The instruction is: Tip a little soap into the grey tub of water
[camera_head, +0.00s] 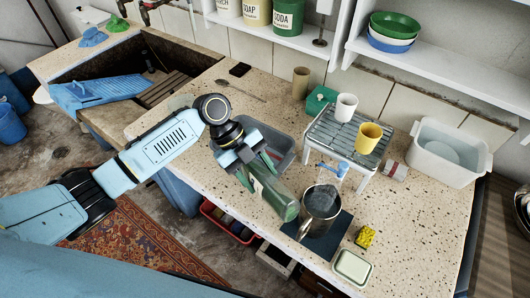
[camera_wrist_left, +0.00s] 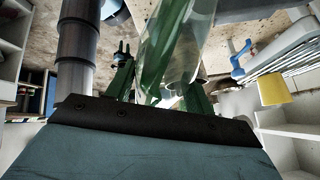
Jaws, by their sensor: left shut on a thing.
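My left gripper (camera_head: 256,165) is shut on a green bottle (camera_head: 282,206), held tilted above the counter; its broad end reaches toward the lower right. The bottle (camera_wrist_left: 165,48) also shows between the fingers in the left wrist view, partly clear and partly green. A grey tub (camera_head: 287,157) stands on the counter behind the gripper, which hides part of it; I cannot make out its water level. A metal pot (camera_head: 322,232) with a dark grey lump in it stands just right of the bottle's end. My right gripper is not in view.
A slatted rack (camera_head: 335,140) holds a white cup (camera_head: 345,106) and a yellow cup (camera_head: 369,137). A white basin (camera_head: 470,172) stands at right. A yellow sponge (camera_head: 366,237) and pale dish (camera_head: 353,267) lie near the front edge. A shelf with canisters (camera_head: 288,17) hangs above.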

